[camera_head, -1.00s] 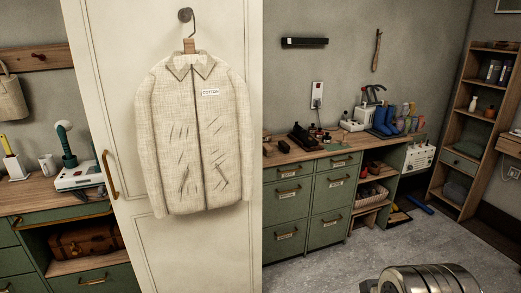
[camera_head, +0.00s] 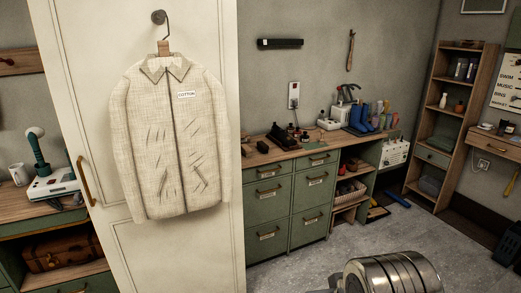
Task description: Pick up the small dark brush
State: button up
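Two small dark blocks lie on the wooden top of the green drawer bench (camera_head: 268,158), near its left end. One dark block (camera_head: 262,147) lies a little right of the other dark block (camera_head: 246,151). Either may be the small dark brush, but they are too small to tell. A dark tray or box (camera_head: 281,137) stands just to their right, with several small bottles beside it. A rounded metal part of my arm shows at the bottom right, well in front of the bench. My gripper's fingers are not in view.
A white door with a hanging cotton jacket (camera_head: 176,140) stands at left, close to the bench's left end. Blue boots (camera_head: 361,116) stand on the bench's right part. A wooden shelf (camera_head: 449,120) stands further right. The grey floor (camera_head: 310,268) before the bench is clear.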

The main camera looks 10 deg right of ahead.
aim_at(264, 148)
jog(key=z, duration=1.05)
jog(key=i, duration=3.65)
